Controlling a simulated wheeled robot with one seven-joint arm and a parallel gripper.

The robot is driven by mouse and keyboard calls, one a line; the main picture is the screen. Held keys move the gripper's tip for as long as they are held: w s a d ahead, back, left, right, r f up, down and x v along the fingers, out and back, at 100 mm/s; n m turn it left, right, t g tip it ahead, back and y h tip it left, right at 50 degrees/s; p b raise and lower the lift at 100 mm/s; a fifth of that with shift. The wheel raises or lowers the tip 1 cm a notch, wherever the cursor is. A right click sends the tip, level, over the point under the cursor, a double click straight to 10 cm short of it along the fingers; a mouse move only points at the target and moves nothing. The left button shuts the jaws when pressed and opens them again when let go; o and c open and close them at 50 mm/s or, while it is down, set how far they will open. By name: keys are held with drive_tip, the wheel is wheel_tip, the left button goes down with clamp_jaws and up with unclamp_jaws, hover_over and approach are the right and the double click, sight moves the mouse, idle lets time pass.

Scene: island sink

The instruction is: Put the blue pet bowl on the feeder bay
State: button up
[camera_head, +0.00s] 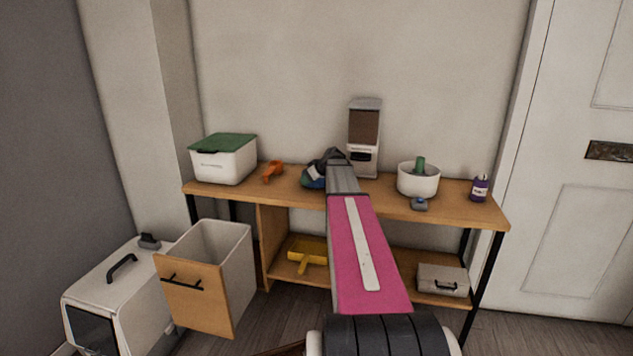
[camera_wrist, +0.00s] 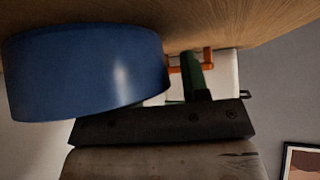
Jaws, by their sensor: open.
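The blue pet bowl (camera_head: 311,182) sits on the tabletop left of the feeder, mostly hidden behind my gripper (camera_head: 326,160). In the wrist view, the bowl's curved blue side (camera_wrist: 85,72) fills the left, close to my gripper. One dark finger shows to the right of the bowl; the other is hidden. My gripper is open, and I cannot tell whether it touches the bowl. The feeder (camera_head: 364,135) is a grey tower with a brown window at the back of the table. My arm hides part of the area at its base.
A white bin with a green lid (camera_head: 224,160) and an orange scoop (camera_head: 272,171) stand to the left. A white bowl with a green item (camera_head: 418,182) and a purple bottle (camera_head: 479,189) stand to the right. An open drawer (camera_head: 205,280) juts out below left.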

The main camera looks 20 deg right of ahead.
clamp_jaws()
